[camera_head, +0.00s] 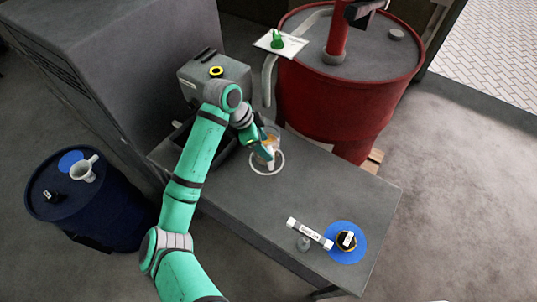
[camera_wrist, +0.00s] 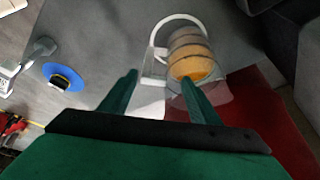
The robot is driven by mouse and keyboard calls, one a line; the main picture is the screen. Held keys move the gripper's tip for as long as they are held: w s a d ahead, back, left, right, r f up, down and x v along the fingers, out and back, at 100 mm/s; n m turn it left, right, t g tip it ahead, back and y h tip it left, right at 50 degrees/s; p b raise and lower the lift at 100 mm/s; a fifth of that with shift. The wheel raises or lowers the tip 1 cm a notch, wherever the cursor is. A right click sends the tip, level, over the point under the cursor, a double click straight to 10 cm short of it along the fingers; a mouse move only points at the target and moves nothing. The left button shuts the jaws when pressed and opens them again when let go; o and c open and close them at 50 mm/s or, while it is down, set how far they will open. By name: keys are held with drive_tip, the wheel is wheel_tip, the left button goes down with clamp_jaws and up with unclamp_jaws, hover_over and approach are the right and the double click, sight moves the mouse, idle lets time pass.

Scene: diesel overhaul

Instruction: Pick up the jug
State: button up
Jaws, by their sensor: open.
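The jug (camera_head: 272,142) is a clear vessel with orange contents, standing on the grey bench and partly hidden by my gripper in the head view. A white ring (camera_head: 281,164) lies around its foot. In the wrist view the jug (camera_wrist: 190,50) is just beyond my fingertips, nearer the right finger, with a pale part, perhaps its handle (camera_wrist: 154,74), in front of the gap. My gripper (camera_head: 264,150) is open at the jug; in the wrist view its two green fingers (camera_wrist: 160,77) are apart. I cannot tell whether they touch the jug.
A red drum (camera_head: 345,105) stands behind the bench (camera_head: 325,185), and a grey machine (camera_head: 215,75) at its back left. A blue disc (camera_head: 345,255) and labelled white bar (camera_head: 309,233) lie at the right end. A blue drum (camera_head: 90,215) with a funnel (camera_head: 85,171) stands left.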

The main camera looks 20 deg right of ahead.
sight(269, 150)
drive_tip(key=x, duration=0.2)
drive_tip(key=s+x, duration=0.1)
drive_tip(key=x, duration=0.1)
drive_tip(key=shift+a+f, duration=0.1)
drive_tip(key=shift+s+d+f, duration=0.1)
drive_tip(key=shift+d+f, duration=0.15)
drive_tip(key=shift+f, duration=0.15)
clamp_jaws()
drive_tip(key=shift+r, duration=0.65)
drive_tip(key=s+a+r, duration=0.9)
drive_tip(key=a+r, duration=0.1)
drive_tip(key=r, duration=0.1)
drive_tip(key=shift+a+r, duration=0.25)
drive_tip(key=shift+r, duration=0.15)
drive_tip(key=shift+s, duration=0.1)
